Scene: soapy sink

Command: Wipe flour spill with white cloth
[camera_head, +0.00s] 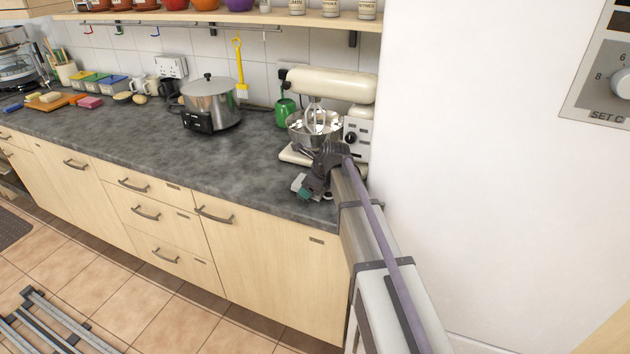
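My gripper (302,188) hangs low over the right end of the dark grey worktop (150,140), just in front of the cream stand mixer (332,84). It points down and shows small and dark with a teal patch; whether its fingers are open or shut cannot be made out. A small whitish patch shows at the gripper's left side; I cannot tell whether it is the white cloth, flour or part of the gripper. No flour spill can be clearly made out on the worktop.
A steel pot cooker (211,101) stands left of the mixer, with a green mug (286,112) between them. An orange board (48,102) and sponges lie at the far left. A white wall (480,180) closes the right side. The worktop's front middle is clear.

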